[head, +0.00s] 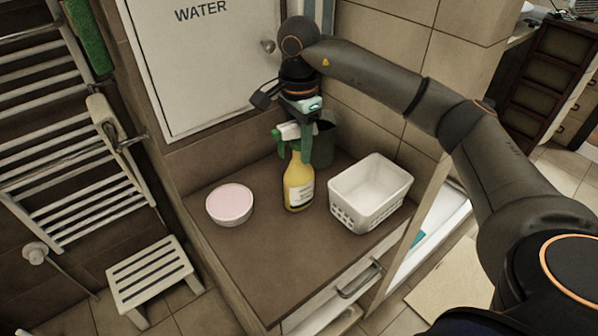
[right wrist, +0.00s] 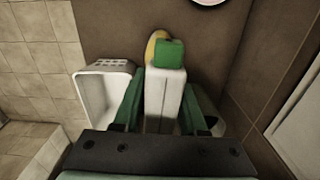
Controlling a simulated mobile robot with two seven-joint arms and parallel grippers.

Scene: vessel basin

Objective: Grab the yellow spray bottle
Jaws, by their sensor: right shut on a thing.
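The yellow spray bottle (head: 298,186) stands upright on the brown countertop, between a bowl and a basket. It has a pale label and a white spray head with a green nozzle tip. My right gripper (head: 297,148) reaches down from above with its green fingers around the bottle's upper part, shut on it. In the right wrist view the white spray head (right wrist: 165,95) sits between the two fingers (right wrist: 160,103), with a little of the yellow body (right wrist: 156,45) showing beyond. The exact contact is partly hidden. My left gripper is not in view.
A white basket (head: 347,211) stands right of the bottle and a bowl with a pink top (head: 230,202) left. A dark green container (head: 325,142) stands close behind the gripper. Tiled walls and a white panel (head: 200,55) border the brown countertop (head: 275,255); its front is clear.

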